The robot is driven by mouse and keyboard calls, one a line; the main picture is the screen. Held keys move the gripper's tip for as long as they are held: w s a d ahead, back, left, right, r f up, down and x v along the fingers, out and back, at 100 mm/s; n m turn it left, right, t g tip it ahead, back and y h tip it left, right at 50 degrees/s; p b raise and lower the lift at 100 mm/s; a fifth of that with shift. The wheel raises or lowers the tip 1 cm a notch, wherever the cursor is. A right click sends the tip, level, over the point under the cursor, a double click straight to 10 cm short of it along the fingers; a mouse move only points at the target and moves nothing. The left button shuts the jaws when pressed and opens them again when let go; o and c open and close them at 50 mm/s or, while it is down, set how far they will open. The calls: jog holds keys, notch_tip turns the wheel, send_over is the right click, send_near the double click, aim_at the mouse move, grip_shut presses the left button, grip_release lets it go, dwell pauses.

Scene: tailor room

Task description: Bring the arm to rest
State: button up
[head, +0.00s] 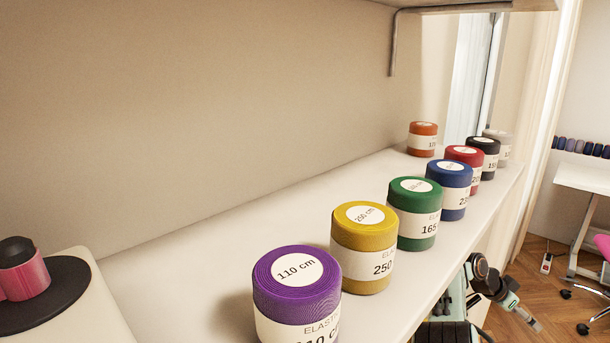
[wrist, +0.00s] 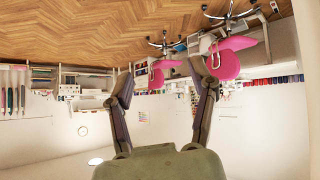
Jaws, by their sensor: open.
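My gripper (wrist: 161,82) shows in the wrist view with its two dark fingers spread wide apart. Nothing is between the fingers; behind them are only the far room, upside down in the picture. In the head view, a dark and pale-green jointed arm, which looks like mine, hangs below the shelf edge at the lower right. Its end is small there, so its fingers are hard to make out. It is apart from the shelf (head: 210,238) and the spools on it.
Several elastic spools stand in a row on the shelf, from a purple spool (head: 297,290) in front to an orange spool (head: 423,139) at the back. A white table (head: 585,180) and pink chair (head: 602,247) are at right. Open wooden floor (head: 545,290) lies below the shelf.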

jog(key=s+d+r+n+h, duration=0.1)
jog(key=s+d+r+n, duration=0.2)
jog(key=s+d+r, duration=0.35)
jog(key=s+a+f+n+t+y, duration=0.1)
jog(key=s+a+n+y, duration=0.35)
jog(key=a, duration=1.05)
jog(key=s+a+n+t+y, duration=0.1)
jog(key=s+a+n+y, duration=0.35)
jog(key=a, duration=0.95)
jog(key=s+a+f+n+g+y, duration=0.1)
jog(key=s+a+n, duration=0.1)
jog(key=s+a, duration=0.4)
jog(key=s+a+f+n+g+y, duration=0.1)
jog(key=s+a+f+n, duration=0.1)
jog(key=s+a, duration=0.5)
jog(key=s+n, duration=0.1)
jog(key=s, duration=0.3)
jog(key=shift+s+a, duration=0.2)
jog(key=shift+s, duration=0.15)
jog(key=shift+c, duration=0.2)
